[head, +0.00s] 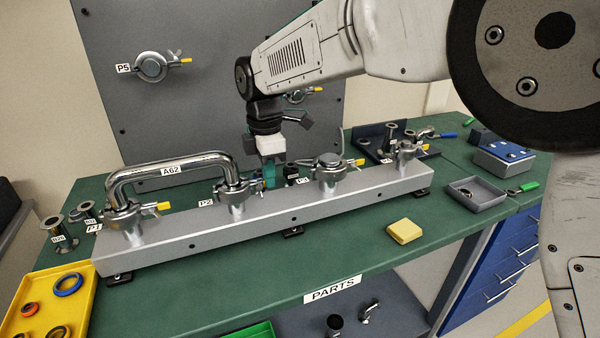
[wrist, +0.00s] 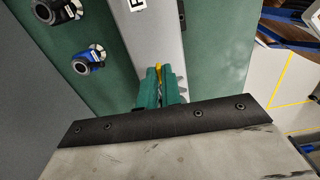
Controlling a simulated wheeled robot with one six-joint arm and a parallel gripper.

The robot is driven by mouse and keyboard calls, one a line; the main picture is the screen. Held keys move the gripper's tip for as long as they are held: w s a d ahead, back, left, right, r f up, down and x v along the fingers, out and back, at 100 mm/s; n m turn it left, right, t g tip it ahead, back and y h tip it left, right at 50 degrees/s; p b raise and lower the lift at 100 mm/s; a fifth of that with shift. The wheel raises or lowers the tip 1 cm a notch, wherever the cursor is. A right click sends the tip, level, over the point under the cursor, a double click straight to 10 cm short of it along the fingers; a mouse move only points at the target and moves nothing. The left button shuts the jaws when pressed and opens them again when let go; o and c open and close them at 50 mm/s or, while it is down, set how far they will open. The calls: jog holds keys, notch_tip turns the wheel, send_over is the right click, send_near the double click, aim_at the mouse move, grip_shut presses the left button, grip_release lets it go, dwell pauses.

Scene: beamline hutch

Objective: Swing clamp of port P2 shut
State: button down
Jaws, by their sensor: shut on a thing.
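The port P2 clamp (head: 233,192) sits on the grey manifold, around the right foot of the bent metal pipe marked A62 (head: 172,168). The P2 label (head: 206,203) is left of it. My gripper (head: 269,178) is just right of this clamp, pointing down, with teal fingers. In the wrist view my gripper (wrist: 160,86) is shut on the clamp's yellow lever (wrist: 158,73), whose tip shows between the fingers. The fingers hide most of the lever in the head view. I cannot tell how far the clamp is closed.
The manifold (head: 290,215) also carries port P1's clamp (head: 122,215) and port P3's clamp (head: 330,172), each with a yellow lever. A yellow block (head: 404,231) lies in front on the green bench. A yellow tray (head: 58,300) stands at front left, a grey tray (head: 476,193) at right.

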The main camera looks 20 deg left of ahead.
jog(key=shift+w+a, duration=0.1)
jog(key=shift+a, duration=0.05)
dwell(0.3)
jog(key=c, duration=1.6)
grip_release()
jog(key=shift+a, duration=0.1)
notch_tip(320, 180, up, 8)
jog(key=shift+f, duration=0.1)
